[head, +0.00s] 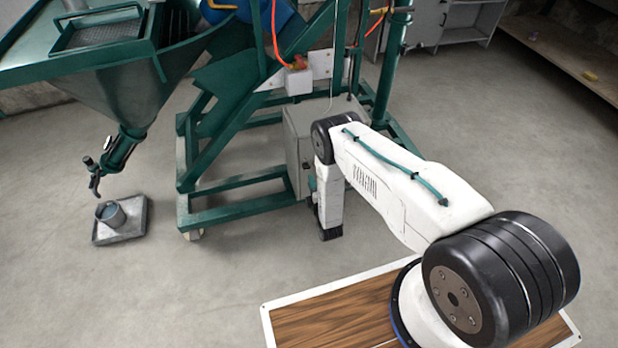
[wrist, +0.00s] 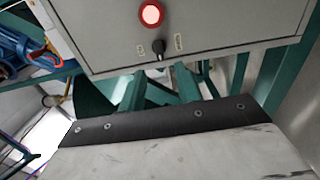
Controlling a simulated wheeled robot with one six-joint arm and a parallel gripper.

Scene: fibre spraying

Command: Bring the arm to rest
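My white arm reaches from the lower right of the head view towards the green machine. Its far end hangs in front of the grey control box (head: 299,128).
The green machine frame (head: 240,197) stands around the box. A hopper (head: 125,95) with a spout is at the left, above a metal tray (head: 128,232) holding a small cup (head: 111,214). A wooden shelf (head: 570,58) is at the upper right. Open floor lies right of the frame.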

